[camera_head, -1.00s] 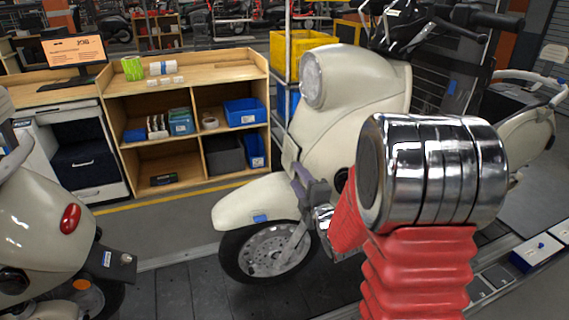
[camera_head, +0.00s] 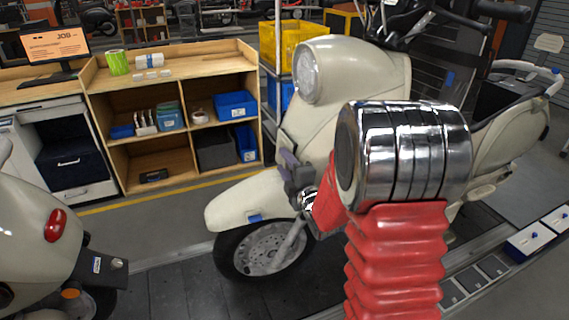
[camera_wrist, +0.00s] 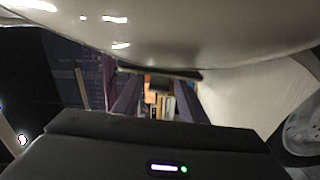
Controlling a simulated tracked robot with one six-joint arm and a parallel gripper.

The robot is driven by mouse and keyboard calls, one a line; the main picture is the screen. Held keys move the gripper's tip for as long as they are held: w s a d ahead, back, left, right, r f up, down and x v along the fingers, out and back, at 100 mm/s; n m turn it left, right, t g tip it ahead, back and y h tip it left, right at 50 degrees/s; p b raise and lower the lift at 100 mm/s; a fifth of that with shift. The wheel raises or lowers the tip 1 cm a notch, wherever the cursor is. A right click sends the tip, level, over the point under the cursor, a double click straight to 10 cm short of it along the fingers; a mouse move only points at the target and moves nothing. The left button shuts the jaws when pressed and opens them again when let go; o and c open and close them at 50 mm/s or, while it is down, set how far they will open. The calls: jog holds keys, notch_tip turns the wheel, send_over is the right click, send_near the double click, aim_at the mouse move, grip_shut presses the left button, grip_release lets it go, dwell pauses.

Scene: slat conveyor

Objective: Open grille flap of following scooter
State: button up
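The cream following scooter (camera_head: 345,85) stands on the conveyor, its round headlight and front wheel (camera_head: 265,248) facing left. My gripper (camera_head: 290,168) is at its front, between the headlight and the front fender (camera_head: 250,198), close to the front panel. The grille flap cannot be made out clearly; my gripper and arm cover part of that area. In the wrist view, my gripper (camera_wrist: 155,98) shows two purple fingers spread apart with nothing seen between them. The scooter's cream body (camera_wrist: 190,35) fills the top of that view, just above the fingers.
Another cream scooter (camera_head: 30,225) stands at the left, its red tail light and rear showing. A wooden shelf (camera_head: 190,160) with blue bins stands behind the conveyor. A yellow crate (camera_head: 300,40) is behind the scooter. Dark conveyor floor (camera_head: 165,270) is open between the scooters.

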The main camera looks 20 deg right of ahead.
jog(key=c, duration=0.9)
grip_shut()
jog(key=shift+f, duration=0.1)
